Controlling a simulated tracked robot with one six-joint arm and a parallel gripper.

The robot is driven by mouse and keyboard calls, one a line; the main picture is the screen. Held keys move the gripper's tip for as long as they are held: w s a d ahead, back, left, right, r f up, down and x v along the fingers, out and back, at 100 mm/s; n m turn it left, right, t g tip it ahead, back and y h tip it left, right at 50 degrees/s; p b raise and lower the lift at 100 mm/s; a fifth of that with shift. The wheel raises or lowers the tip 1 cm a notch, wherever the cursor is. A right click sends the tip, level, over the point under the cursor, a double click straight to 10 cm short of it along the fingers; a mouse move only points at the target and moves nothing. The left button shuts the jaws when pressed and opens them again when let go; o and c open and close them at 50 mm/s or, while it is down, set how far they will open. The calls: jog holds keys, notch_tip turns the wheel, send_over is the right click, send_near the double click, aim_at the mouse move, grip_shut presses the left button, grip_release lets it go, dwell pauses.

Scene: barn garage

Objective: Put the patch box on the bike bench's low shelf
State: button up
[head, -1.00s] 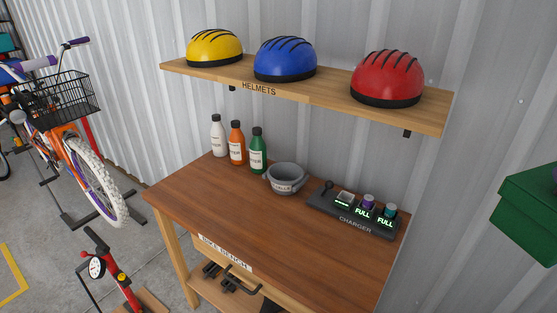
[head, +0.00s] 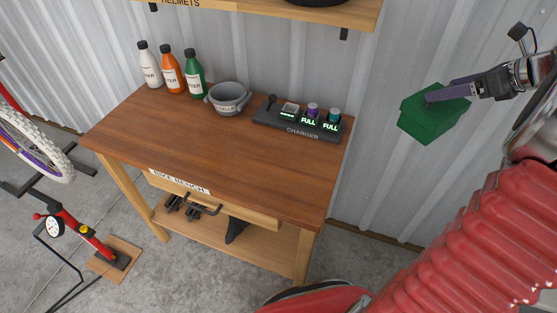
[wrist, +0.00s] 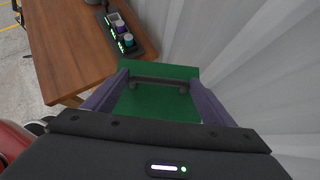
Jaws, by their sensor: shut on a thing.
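The patch box, a green lidded box (head: 432,114), is in my gripper, to the right of the bench and in front of the corrugated wall. My gripper (head: 430,101) is shut on its top handle; the wrist view also shows the green box (wrist: 160,107) and its dark handle between the purple fingers. The bike bench (head: 200,140) has a brown wooden top and a drawer labelled BIKE BENCH. Its low shelf (head: 265,255) is below the drawer, near the floor, and partly hidden by the bench top and drawer.
Dark items (head: 188,206) sit on the low shelf's left part, and a black pointed thing (head: 236,230) stands farther right. A charger (head: 300,122), grey bowl (head: 228,98) and bottles (head: 171,70) stand on top. A red pump (head: 85,237) stands left.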

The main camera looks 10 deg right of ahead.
jog(key=w+f, duration=0.4)
jog(key=f, duration=0.6)
jog(key=w+f, duration=0.4)
jog(key=f, duration=0.6)
jog(key=w+a+f, duration=0.1)
jog(key=a+f, duration=0.2)
jog(key=f, duration=0.3)
jog(key=w+a+f+n+y, duration=0.1)
jog(key=a+f, duration=0.2)
jog(key=f, duration=0.3)
jog(key=w+a+f, duration=0.1)
jog(key=a+f, duration=0.2)
jog(key=f, duration=0.3)
jog(key=s+a+f+n, duration=0.15)
jog(key=a+f, duration=0.45)
jog(key=f, duration=0.6)
jog(key=s+a+f+n+g+y, duration=0.1)
jog(key=a+f+n, duration=0.1)
jog(key=a+f, duration=0.4)
jog(key=s+a+f+n+g+y, duration=0.2)
jog(key=a+f, duration=0.4)
jog(key=a, duration=0.9)
jog(key=shift+f+y, duration=0.3)
jog(key=shift+f+n, duration=0.1)
jog(key=shift+n, duration=0.15)
jog(key=shift+f, duration=2.85)
